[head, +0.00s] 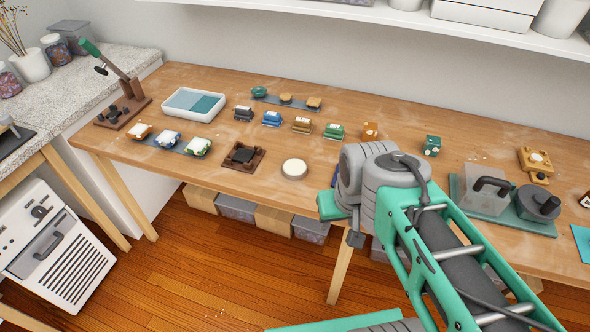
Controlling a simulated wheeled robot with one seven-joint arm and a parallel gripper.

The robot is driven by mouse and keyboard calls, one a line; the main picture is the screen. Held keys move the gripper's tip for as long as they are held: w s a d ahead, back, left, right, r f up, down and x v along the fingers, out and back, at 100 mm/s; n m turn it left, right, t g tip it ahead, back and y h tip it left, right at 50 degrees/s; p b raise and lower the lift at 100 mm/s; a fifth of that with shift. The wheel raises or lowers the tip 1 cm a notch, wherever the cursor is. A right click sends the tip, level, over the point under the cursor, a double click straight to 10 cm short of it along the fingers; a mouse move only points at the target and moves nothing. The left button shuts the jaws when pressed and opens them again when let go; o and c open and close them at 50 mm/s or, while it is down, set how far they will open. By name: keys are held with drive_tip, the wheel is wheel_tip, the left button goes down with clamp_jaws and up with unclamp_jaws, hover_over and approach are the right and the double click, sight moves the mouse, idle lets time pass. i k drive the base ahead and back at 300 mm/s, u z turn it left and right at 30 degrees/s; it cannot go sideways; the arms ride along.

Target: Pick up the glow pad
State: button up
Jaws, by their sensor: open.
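No label marks a glow pad. A round pale disc with a light tan rim (294,169) lies flat near the table's front edge, left of my arm, and may be it; I cannot be sure. A dark square pad in a brown frame (243,156) lies to its left. My arm rises from the lower right, its grey joint in front of the table. My gripper's fingers cannot be made out; they seem hidden behind the arm or out of frame. Nothing is seen touching the pale disc.
Stamp-like blocks (271,119) stand in a row behind the disc. A white tray with teal contents (194,103) and a lever press (123,100) are at left. A green mat (537,226) with a dark pot is at right. A shelf (480,34) overhangs the back.

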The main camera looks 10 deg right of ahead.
sight(302, 125)
drive_tip(key=k, duration=0.65)
drive_tip(key=u, duration=0.65)
drive_tip(key=i, duration=0.6)
drive_tip(key=u, duration=0.6)
drive_tip(key=i, duration=0.85)
drive_tip(key=z, duration=0.7)
drive_tip(key=i, duration=0.55)
drive_tip(key=z, duration=0.6)
